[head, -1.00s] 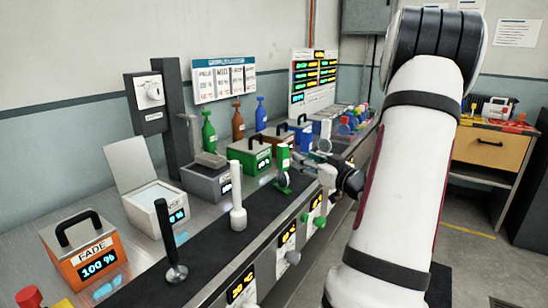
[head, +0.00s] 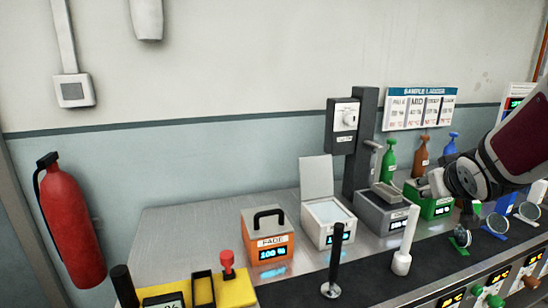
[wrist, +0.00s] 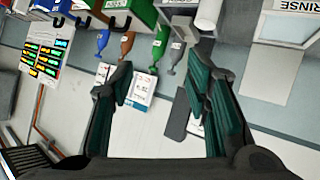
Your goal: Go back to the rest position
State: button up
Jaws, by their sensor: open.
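My gripper shows in the wrist view (wrist: 165,95), its two dark fingers with green pads spread apart and nothing between them. In the head view my arm reaches in from the right edge, and the gripper end is hard to make out near the green module (head: 432,200). Beyond the fingers the wrist view shows the bottles, the sample ladder sheet and the wall, all turned over. I cannot tell how far the fingers are from the modules.
On the bench stand an orange FADE box (head: 268,238), an open-lidded white box (head: 328,222), a grey module (head: 382,212), a black post (head: 334,265) and a white post (head: 405,247). A yellow tray (head: 230,290) is at front left. A fire extinguisher (head: 72,220) hangs on the left wall.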

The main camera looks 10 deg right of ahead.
jog(key=s+a+r+n+g+y+p, duration=0.1)
jog(key=s+a+g+y+p, duration=0.1)
jog(key=s+a, duration=0.9)
jog(key=s+a+r+n+g+y+p, duration=0.1)
jog(key=s+a+g+y+p, duration=0.2)
jog(key=s+a, duration=0.9)
jog(key=a+y, duration=0.1)
jog(key=a, duration=0.4)
jog(key=shift+a+n+g, duration=0.15)
jog(key=shift+n+g, duration=0.15)
jog(key=shift+n, duration=0.1)
jog(key=shift+s+r, duration=0.1)
